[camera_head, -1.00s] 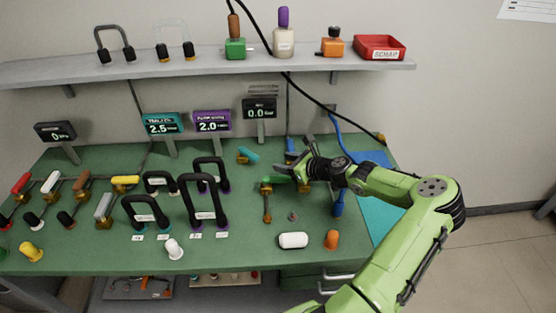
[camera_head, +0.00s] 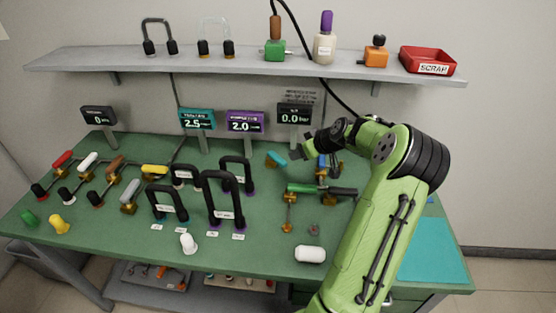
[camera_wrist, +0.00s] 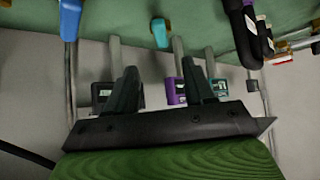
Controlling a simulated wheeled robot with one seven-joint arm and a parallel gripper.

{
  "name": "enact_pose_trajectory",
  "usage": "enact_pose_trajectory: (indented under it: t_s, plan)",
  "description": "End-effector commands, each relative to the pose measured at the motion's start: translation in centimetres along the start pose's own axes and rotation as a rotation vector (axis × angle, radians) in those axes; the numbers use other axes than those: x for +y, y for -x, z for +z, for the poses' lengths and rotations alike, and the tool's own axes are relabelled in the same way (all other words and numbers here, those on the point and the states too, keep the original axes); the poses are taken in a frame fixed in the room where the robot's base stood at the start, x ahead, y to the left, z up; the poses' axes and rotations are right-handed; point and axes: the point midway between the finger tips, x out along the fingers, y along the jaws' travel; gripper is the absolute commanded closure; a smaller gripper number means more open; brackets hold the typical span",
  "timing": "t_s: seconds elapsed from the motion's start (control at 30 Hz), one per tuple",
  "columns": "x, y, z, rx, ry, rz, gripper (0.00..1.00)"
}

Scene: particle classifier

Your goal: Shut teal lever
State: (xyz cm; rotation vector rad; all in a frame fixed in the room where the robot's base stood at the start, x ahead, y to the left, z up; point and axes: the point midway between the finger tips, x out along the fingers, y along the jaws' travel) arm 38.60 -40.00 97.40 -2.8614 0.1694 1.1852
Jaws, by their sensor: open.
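The teal lever (camera_head: 276,158) is a short teal handle on a small brass fitting, at the back of the green bench. It lies at a slant. My gripper (camera_head: 300,150) is just to its right and above the bench, apart from it. In the wrist view the teal handle (camera_wrist: 160,33) shows beyond and between the fingers of my gripper (camera_wrist: 163,72). The fingers are spread with nothing between them.
A blue handle (camera_head: 322,166) and a green lever (camera_head: 305,188) stand close below my gripper. Black hoops (camera_head: 222,198) stand to the left. Displays (camera_head: 197,121) line the back under the shelf (camera_head: 230,64). The teal mat (camera_head: 440,250) is clear.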

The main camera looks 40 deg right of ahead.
Motion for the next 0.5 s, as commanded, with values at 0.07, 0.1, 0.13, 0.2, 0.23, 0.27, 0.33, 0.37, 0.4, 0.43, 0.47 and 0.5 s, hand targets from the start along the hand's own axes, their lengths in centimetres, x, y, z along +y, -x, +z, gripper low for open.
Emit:
enact_pose_trajectory:
  t_s: [0.07,0.1,0.13,0.2,0.23,0.27,0.33,0.37,0.4,0.43,0.47,0.5]
  plan:
    - [-0.2,-2.3,0.1,0.001,-0.002,-0.007,0.47]
    - [-0.2,-3.4,0.1,0.001,-0.002,-0.007,0.47]
    - [-0.2,-4.1,0.1,0.002,-0.001,-0.007,0.47]
    - [-0.2,-5.9,0.1,0.001,-0.003,-0.007,0.47]
    - [-0.2,-6.7,0.2,0.000,-0.004,-0.007,0.47]
    - [-0.2,-7.5,0.1,0.001,-0.004,-0.007,0.47]
    - [-0.3,-9.2,0.1,0.001,-0.003,-0.007,0.47]
    - [-0.2,-9.9,0.1,0.001,-0.004,-0.005,0.47]
    - [-0.2,-10.8,0.1,0.002,-0.004,-0.005,0.47]
    - [-0.2,-11.4,0.2,0.001,-0.005,-0.005,0.47]
    - [-0.2,-11.9,0.1,0.001,-0.004,-0.004,0.47]
    - [-0.2,-12.5,0.1,0.002,-0.003,-0.005,0.47]
